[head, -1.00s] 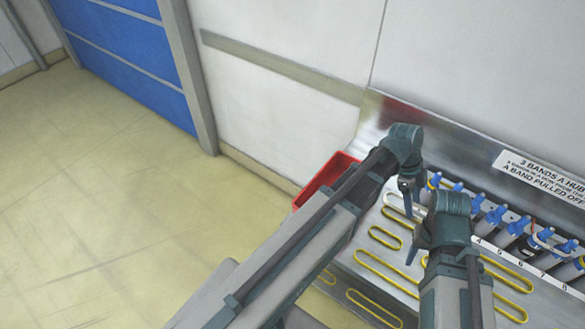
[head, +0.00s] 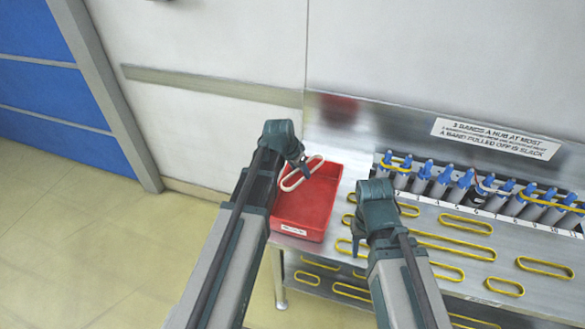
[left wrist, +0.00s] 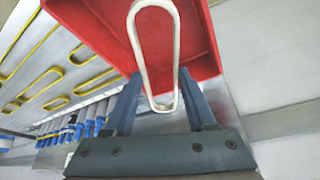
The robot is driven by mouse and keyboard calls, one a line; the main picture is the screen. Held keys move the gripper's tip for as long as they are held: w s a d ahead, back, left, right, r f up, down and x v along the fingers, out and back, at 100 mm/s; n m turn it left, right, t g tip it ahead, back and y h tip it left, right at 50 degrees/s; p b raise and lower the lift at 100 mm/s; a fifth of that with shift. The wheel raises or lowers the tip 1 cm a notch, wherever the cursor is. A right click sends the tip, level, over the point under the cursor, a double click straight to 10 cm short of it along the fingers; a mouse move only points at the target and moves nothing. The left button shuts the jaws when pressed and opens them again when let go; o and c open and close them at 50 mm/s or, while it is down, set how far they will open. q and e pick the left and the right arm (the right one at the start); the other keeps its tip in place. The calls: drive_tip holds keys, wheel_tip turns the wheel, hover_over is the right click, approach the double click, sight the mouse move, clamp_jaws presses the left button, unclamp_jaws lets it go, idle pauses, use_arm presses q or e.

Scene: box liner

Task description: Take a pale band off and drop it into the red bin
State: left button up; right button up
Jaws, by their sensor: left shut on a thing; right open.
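A pale band (head: 292,181) hangs from my left gripper (head: 303,163), which is shut on it. In the head view the band is over the back left part of the red bin (head: 303,206). In the left wrist view the pale band (left wrist: 137,45) stretches out from between the fingers (left wrist: 163,95), with the red bin (left wrist: 207,40) behind it. The bin looks empty where it shows. My right gripper (head: 358,245) is open and empty, above the metal bench to the right of the bin.
Several yellow bands (head: 466,224) lie on the metal bench (head: 420,225) and on a lower shelf. A row of blue-tipped hubs (head: 462,178) stands along the back, some with bands around them. A sign (head: 495,138) is on the backboard. Open floor (head: 100,240) lies to the left.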

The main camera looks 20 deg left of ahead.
use_arm(q)
drive_tip(key=shift+w+a+f+n+y, duration=0.1)
drive_tip(key=shift+w+a+n+y, duration=0.1)
drive_tip(key=shift+a+n, duration=0.35)
drive_tip(key=shift+w+a+n+y, duration=0.1)
drive_tip(key=shift+w+a+n, duration=0.2)
drive_tip(key=shift+a, duration=0.4)
drive_tip(key=shift+s+f, duration=0.15)
wheel_tip(320, 180, down, 13)
drive_tip(key=b, duration=1.3)
drive_tip(key=shift+r, duration=0.2)
drive_tip(key=o, duration=1.4)
drive_tip(key=shift+r, duration=0.1)
